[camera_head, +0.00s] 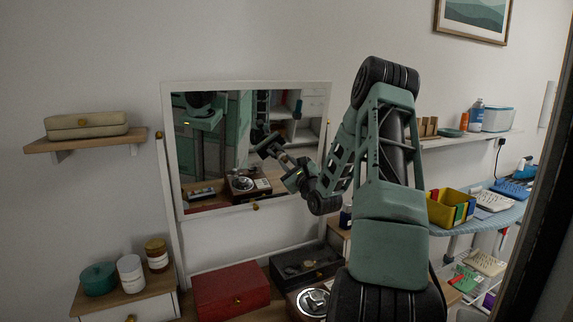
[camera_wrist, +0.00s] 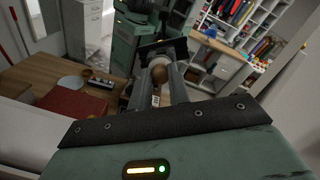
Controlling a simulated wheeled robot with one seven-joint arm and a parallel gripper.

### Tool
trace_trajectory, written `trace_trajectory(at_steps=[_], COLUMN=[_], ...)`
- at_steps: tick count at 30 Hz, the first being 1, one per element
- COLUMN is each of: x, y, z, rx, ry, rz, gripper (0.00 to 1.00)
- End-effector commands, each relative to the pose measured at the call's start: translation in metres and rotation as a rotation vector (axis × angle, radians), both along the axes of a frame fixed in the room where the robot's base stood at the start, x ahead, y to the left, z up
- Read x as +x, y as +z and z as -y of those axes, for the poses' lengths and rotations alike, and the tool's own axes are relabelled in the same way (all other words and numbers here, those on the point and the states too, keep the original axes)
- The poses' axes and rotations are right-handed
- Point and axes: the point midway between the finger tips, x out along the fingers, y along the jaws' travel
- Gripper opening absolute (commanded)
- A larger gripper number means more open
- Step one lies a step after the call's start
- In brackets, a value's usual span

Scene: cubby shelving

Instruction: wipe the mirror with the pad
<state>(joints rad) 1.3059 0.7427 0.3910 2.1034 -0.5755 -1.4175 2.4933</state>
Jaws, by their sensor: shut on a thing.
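The mirror (camera_head: 215,150) is a white-framed panel on the wall in the head view, leaning slightly, and reflects the room and my arm. My gripper (camera_head: 283,160) is in front of its right half, seen small against its own reflection. In the wrist view my gripper (camera_wrist: 163,88) is shut on the pad by a brown round knob (camera_wrist: 158,74). A dark flat piece (camera_wrist: 165,48) shows beyond the knob. The pad's wiping face is hidden, and I cannot tell whether it touches the glass.
Jars (camera_head: 130,272) stand on a cabinet at left. A cream case (camera_head: 86,124) rests on a wall shelf. A yellow bin (camera_head: 450,208) is at right.

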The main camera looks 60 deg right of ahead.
Motion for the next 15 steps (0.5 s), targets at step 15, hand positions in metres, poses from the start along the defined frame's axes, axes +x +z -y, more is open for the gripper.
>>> trace_trajectory(at_steps=[15], x=[-0.039], y=[-0.008], z=[-0.022], rx=[-0.001], ry=[-0.004], rz=[0.0], gripper=[0.0])
